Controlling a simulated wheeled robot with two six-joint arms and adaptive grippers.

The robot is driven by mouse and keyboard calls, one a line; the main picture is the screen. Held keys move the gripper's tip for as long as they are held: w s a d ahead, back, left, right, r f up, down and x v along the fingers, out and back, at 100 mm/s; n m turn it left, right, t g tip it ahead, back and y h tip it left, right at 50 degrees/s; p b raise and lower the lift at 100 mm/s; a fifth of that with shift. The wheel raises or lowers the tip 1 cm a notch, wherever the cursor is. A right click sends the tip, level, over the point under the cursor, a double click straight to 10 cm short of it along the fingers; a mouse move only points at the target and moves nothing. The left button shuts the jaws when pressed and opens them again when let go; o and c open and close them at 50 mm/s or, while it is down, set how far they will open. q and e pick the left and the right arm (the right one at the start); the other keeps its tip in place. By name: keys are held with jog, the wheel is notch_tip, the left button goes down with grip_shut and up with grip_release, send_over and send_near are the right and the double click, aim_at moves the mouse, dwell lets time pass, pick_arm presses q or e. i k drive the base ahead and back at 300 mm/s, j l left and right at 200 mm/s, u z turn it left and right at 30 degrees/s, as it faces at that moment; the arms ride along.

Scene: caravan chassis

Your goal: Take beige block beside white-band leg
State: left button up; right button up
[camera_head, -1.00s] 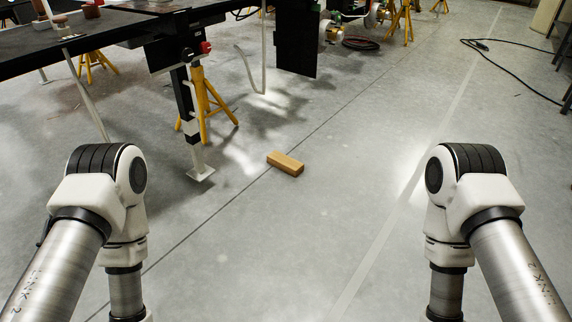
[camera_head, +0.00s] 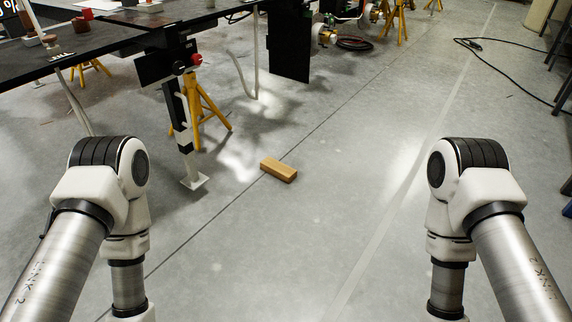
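A beige wooden block (camera_head: 278,169) lies flat on the grey concrete floor, near the middle of the view. To its left stands the black leg with white bands (camera_head: 183,135), its pale foot plate on the floor. The block and the foot plate are apart, with bare floor between them. My two arms come in at the lower left and lower right, both well short of the block. Neither gripper is in the picture.
A yellow trestle (camera_head: 205,110) stands just behind the leg, under the dark chassis (camera_head: 90,42). A black panel (camera_head: 289,45) hangs farther back. A black cable (camera_head: 510,75) lies at the upper right. Floor in front of and right of the block is clear.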

aim_at(280, 170)
jog(key=i+l+z, duration=0.4)
jog(key=i, duration=0.55)
jog(key=i+z, duration=0.4)
jog(key=i, duration=0.55)
jog(key=i+u, duration=0.35)
jog(key=i+l+u, duration=0.25)
jog(key=i+u, duration=0.15)
jog(key=i+l+u, duration=0.6)
jog(key=u, duration=0.2)
jog(key=i+l+u, duration=0.15)
jog(key=l+u, duration=0.15)
jog(key=u, duration=0.15)
jog(key=i+l+u, duration=0.15)
jog(key=l+u, duration=0.25)
jog(key=i+l+u, duration=0.1)
jog(key=l+u, duration=0.65)
jog(key=u, duration=0.15)
